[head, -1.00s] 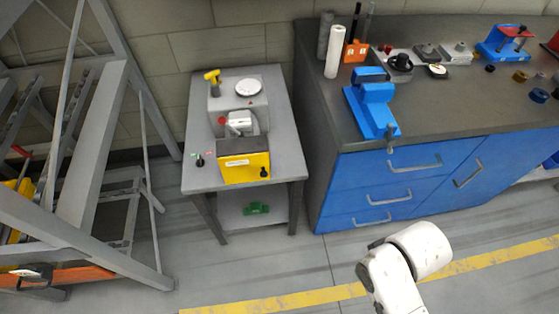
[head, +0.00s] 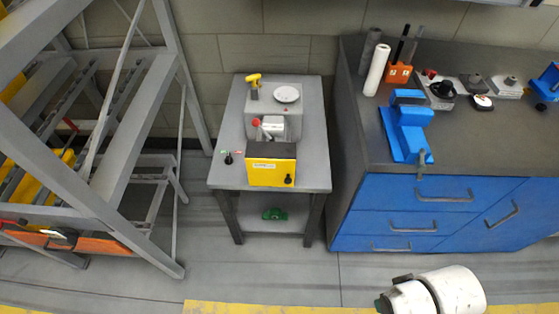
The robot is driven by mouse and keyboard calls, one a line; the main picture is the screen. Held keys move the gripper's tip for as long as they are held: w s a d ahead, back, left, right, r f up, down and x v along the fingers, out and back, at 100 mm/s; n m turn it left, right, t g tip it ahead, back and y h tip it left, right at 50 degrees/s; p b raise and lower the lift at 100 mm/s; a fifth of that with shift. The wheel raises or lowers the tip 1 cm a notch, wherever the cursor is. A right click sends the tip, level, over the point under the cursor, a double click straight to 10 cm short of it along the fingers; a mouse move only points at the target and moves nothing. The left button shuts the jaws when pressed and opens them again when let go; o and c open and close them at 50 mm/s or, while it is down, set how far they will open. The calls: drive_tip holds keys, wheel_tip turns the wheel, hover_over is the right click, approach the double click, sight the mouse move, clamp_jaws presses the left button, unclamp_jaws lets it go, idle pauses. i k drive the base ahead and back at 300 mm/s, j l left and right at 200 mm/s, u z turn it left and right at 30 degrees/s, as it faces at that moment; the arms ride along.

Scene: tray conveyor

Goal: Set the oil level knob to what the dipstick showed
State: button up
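A small machine with a grey body (head: 262,124) and a yellow front box (head: 272,172) stands on a grey side table. A yellow-handled piece (head: 253,81), which looks like the dipstick, stands upright at its back left. A white round dial or cap (head: 287,93) lies on top at the back right. A black knob (head: 288,179) is on the yellow front at lower right. Another small black knob (head: 228,158) sits on the table at left, between small red and green marks. Any scale on them is too small to read. My white arm shows at bottom right; my gripper is not in view.
The grey side table (head: 318,174) has a lower shelf with a green part (head: 274,214). At right is a blue workbench (head: 400,193) with a blue vise (head: 408,130) and an orange holder (head: 398,72). A grey metal frame (head: 115,150) stands at left. Floor before the table is clear.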

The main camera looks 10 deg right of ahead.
sight(228, 161)
drive_tip(key=i+j+u, duration=0.1)
drive_tip(key=i+j, duration=0.8)
drive_tip(key=i, duration=0.3)
